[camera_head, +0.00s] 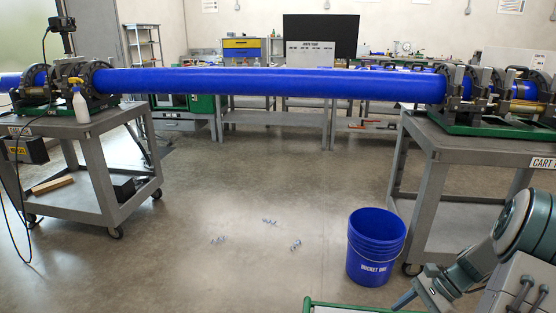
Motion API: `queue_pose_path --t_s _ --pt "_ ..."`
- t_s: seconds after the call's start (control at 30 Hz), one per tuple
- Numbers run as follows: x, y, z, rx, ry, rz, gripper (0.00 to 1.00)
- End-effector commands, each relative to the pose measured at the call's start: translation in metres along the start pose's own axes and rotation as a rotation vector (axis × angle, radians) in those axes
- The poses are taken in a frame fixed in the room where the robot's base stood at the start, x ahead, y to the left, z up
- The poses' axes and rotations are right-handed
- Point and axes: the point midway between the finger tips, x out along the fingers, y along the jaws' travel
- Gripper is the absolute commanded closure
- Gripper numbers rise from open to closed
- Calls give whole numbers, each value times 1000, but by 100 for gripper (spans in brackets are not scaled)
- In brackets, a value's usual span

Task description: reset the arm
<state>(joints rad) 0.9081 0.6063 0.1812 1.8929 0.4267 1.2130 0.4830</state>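My arm (521,228), teal and light grey, shows at the lower right, bent and reaching down to the left. What looks like my gripper (405,299) is at its end, low near the bottom edge and in front of the blue bucket (374,252). Only a thin grey finger shape shows there, and I cannot tell whether it is open or shut. I see nothing held in it. The bucket stands upright on the floor, labelled "BUCKET ONE".
A long blue pipe (265,82) spans between clamps on a left cart (70,126) and a right cart (470,147). A green rail (345,308) is at the bottom edge. The middle floor is mostly clear.

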Motion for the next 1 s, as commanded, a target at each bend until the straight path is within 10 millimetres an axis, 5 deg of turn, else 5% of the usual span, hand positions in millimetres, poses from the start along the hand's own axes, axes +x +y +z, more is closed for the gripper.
queue_pose_path --t_s 0.03,0.1,0.5,0.8,1.0 --pt "-16 -4 33 -64 46 31 48" --pt "-26 -5 64 -153 108 72 48" --pt "-75 12 231 -686 417 263 48" --pt "-109 47 333 -1106 608 351 48" --pt "-124 70 377 -1347 703 379 48"
